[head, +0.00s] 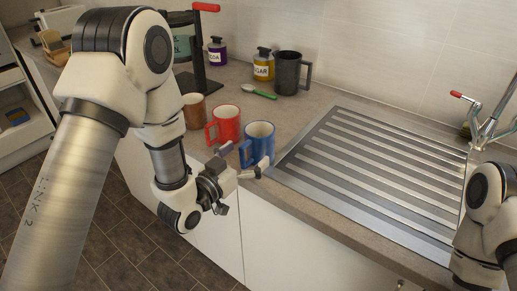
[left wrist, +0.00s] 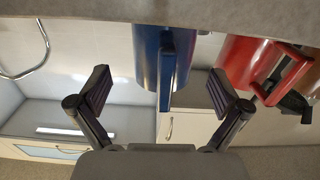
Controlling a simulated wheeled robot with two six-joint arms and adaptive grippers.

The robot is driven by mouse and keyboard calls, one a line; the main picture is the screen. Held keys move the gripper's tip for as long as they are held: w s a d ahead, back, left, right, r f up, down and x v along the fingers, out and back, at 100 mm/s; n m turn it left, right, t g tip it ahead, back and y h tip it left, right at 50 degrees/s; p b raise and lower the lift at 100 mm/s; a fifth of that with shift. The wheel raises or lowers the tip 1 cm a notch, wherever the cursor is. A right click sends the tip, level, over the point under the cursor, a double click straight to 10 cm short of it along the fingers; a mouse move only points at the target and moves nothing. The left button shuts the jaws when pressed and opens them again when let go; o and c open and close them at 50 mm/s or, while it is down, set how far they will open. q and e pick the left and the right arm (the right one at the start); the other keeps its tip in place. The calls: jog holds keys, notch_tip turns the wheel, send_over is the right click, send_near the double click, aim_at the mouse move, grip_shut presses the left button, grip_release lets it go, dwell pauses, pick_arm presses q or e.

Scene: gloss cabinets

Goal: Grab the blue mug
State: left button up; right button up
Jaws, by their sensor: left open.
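The blue mug (head: 262,133) stands upright on the counter near its front edge, just left of the metal drainboard. Its handle points toward my left gripper (head: 243,160), which is just in front of it. In the left wrist view the picture is upside down, and the blue mug (left wrist: 152,55) shows between the two spread fingers, handle toward the palm. My left gripper (left wrist: 159,90) is open and empty there, and I cannot tell whether a finger touches the mug. My right arm shows at the right edge, but its gripper is out of view.
A red mug (head: 228,122) stands close to the left of the blue mug, with a brown cup (head: 194,111) beyond. A dark mug (head: 288,72), yellow sugar jar (head: 263,67) and green spoon (head: 259,92) are farther back. The ribbed drainboard (head: 350,160) is clear.

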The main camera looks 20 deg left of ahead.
aim_at(251, 148)
pick_arm(q)
jog(key=p+x, duration=0.1)
jog(key=x, duration=0.3)
jog(key=shift+w+a, duration=0.1)
jog(key=shift+w, duration=0.6)
jog(key=shift+s, duration=0.1)
jog(key=c, duration=1.4)
